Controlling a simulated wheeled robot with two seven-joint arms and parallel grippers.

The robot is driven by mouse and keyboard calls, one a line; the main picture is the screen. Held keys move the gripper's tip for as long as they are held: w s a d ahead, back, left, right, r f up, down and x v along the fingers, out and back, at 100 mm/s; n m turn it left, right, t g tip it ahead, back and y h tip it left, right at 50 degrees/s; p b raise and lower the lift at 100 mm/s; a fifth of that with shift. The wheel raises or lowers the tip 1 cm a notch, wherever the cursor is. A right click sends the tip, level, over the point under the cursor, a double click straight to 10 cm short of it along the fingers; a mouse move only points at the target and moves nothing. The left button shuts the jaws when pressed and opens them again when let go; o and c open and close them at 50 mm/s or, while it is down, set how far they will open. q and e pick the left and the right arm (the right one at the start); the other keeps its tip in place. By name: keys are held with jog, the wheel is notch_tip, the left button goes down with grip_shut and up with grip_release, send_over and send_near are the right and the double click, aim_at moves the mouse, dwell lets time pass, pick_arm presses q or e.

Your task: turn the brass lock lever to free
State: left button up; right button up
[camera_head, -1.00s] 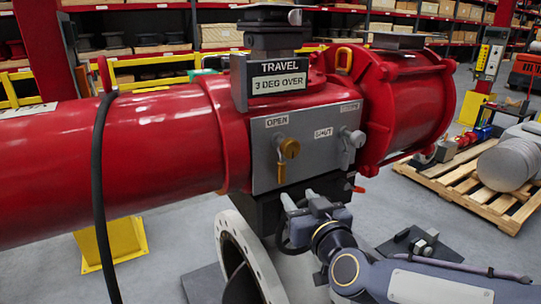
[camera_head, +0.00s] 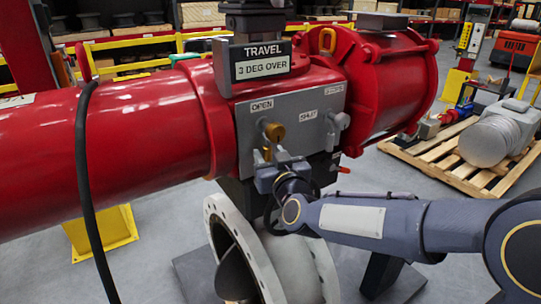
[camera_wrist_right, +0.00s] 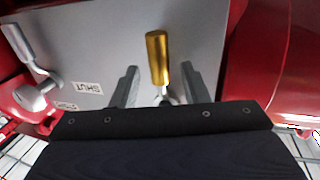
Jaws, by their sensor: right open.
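The brass lock lever (camera_head: 274,132) is on the grey panel (camera_head: 300,112) of the red actuator, below the OPEN label. My right gripper (camera_head: 272,158) is open, just below and in front of the lever, partly hiding its lower part. In the right wrist view the brass lever (camera_wrist_right: 158,58) lies in line with the gap of my gripper (camera_wrist_right: 160,88), one finger on each side. The fingers look clear of it. A grey lever (camera_head: 336,128) is to the right, by the SHUT label; it also shows in the right wrist view (camera_wrist_right: 28,50). My left gripper is out of view.
The travel display (camera_head: 263,62) above the panel reads 3 DEG OVER. A black hose (camera_head: 84,190) hangs over the red cylinder (camera_head: 140,140) at left. A pale flange (camera_head: 235,250) stands below my gripper. A wooden pallet (camera_head: 480,165) with parts is at right.

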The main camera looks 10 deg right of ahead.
jog(key=shift+c, duration=0.3)
grip_shut()
jog(key=shift+w+d+r+n+t+y+b, duration=0.35)
jog(key=shift+d+n+b, duration=0.45)
jog(key=shift+n+b, duration=0.9)
jog(key=shift+w+d+r+n+t+y+b, duration=0.25)
jog(key=shift+d+n+y+b, duration=0.35)
jog(key=shift+n+b, duration=1.15)
jog(key=shift+w+d+r+n+t+y+b, duration=0.3)
jog(key=shift+d+n+b, duration=0.8)
jog(key=shift+n, duration=1.05)
jog(key=shift+a, duration=0.1)
